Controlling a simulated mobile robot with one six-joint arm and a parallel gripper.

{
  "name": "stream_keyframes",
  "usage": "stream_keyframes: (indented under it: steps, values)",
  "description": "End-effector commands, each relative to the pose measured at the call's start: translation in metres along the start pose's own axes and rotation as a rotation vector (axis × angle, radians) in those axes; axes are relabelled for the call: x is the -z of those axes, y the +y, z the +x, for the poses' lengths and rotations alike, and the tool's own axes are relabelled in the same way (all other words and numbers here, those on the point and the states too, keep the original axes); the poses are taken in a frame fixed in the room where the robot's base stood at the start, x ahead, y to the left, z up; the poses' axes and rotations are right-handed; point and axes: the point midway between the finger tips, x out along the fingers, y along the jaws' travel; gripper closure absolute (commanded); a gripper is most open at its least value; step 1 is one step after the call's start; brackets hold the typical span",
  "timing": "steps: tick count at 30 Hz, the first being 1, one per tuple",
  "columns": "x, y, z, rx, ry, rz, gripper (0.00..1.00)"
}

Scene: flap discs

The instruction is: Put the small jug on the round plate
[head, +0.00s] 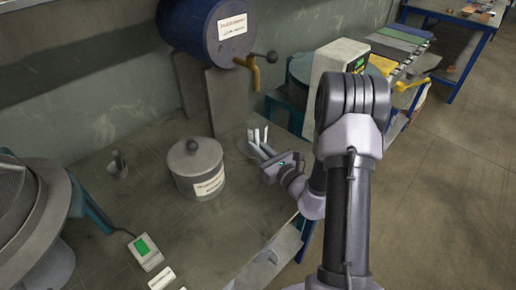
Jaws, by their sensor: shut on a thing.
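My gripper (263,150) is over the right part of the grey bench, with its pale fingers pointing up and left. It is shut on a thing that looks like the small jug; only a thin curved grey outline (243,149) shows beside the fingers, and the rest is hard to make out. I cannot tell whether it touches the bench. A grey round surface (300,68) shows partly behind a white box with a green display; I cannot tell whether it is the round plate.
A lidded grey canister (195,170) stands left of my gripper. A small dark metal object (117,164) stands farther left. A blue drum (207,28) with a brass tap is behind.

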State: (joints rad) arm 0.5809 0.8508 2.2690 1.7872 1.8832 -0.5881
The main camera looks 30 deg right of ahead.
Motion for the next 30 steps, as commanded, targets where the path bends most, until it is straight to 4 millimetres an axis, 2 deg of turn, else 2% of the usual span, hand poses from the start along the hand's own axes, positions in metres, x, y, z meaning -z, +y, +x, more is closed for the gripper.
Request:
stream_keyframes:
  steps: [1, 4, 15, 20, 27, 30]
  values:
    - [0.002, 0.0, 0.0, 0.0, 0.0, 0.0, 0.86]
    - [0.001, 0.0, 0.0, 0.0, 0.0, 0.0, 0.68]
    - [-0.003, -0.001, -0.003, 0.001, 0.001, 0.001, 0.68]
    - [-0.003, -0.001, -0.034, 0.005, 0.002, 0.003, 0.68]
    - [-0.003, -0.002, -0.096, 0.007, 0.001, 0.004, 0.68]
    - [-0.002, -0.001, -0.111, 0.004, 0.002, 0.001, 0.68]
